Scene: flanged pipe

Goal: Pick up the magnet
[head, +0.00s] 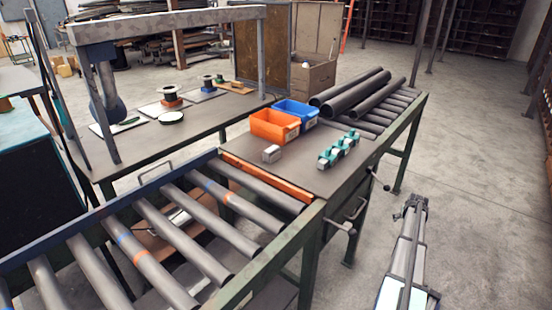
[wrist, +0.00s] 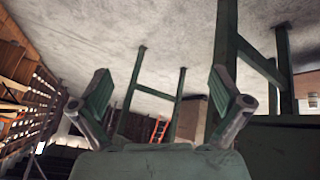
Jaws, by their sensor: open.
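A small grey block (head: 271,154), which may be the magnet, sits on the flat worktop (head: 315,172) in the head view. A row of teal and silver pieces (head: 338,150) stands to its right near the worktop's edge. I cannot tell for sure which is the magnet. My gripper (head: 411,208) is at the lower right of the head view, off to the right of the bench and well apart from these objects. In the wrist view my gripper (wrist: 160,82) is open, its two fingers wide apart with nothing between them. Neither candidate is recognisable in the wrist view.
An orange bin (head: 275,126) and a blue bin (head: 296,113) stand behind the grey block. Dark pipes (head: 350,92) lie on rollers at the back right. A roller conveyor (head: 150,235) fills the left front. Green bench legs (wrist: 228,50) show in the wrist view.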

